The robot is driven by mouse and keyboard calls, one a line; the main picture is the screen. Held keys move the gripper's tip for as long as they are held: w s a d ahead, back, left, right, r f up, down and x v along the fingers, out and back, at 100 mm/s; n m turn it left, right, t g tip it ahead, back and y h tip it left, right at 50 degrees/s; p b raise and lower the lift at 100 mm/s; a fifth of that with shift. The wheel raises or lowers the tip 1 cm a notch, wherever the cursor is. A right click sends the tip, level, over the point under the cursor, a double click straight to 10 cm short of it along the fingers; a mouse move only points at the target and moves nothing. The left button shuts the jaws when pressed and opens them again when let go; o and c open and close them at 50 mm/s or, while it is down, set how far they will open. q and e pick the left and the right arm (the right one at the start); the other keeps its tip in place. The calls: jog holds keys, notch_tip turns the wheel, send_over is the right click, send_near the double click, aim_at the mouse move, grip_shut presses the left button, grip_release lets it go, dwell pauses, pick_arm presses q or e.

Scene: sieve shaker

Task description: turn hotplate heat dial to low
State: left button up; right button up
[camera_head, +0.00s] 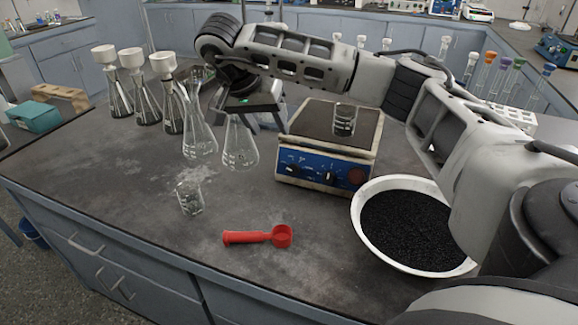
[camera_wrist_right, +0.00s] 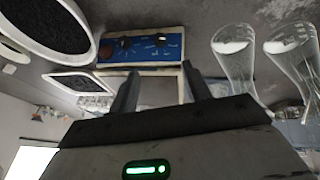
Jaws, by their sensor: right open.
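The hotplate (camera_head: 318,168) stands on the bench with a blue front panel, dark dials and a red round part at the panel's right. A small glass beaker (camera_head: 344,121) with dark contents sits on its top plate. In the right wrist view the panel (camera_wrist_right: 158,45) shows upside down beyond the fingers, with a dark dial (camera_wrist_right: 126,43) on it. My right gripper (camera_head: 256,118) is left of the hotplate, behind the flasks, apart from the dials. In the wrist view its two fingers (camera_wrist_right: 160,88) are spread with nothing between them. My left gripper is not in view.
Flasks (camera_head: 240,150) stand close in front of and left of my right gripper. A beaker (camera_head: 189,198) and a red scoop (camera_head: 258,237) are at the front. A white bowl of black grains (camera_head: 408,228) stands right of the hotplate.

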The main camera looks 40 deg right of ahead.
aim_at(292, 168)
jog(key=b+x, duration=0.1)
jog(key=x, duration=1.4)
jog(key=shift+d+f, duration=0.25)
jog(key=shift+f, duration=0.05)
jog(key=shift+s, duration=0.1)
jog(key=c, duration=1)
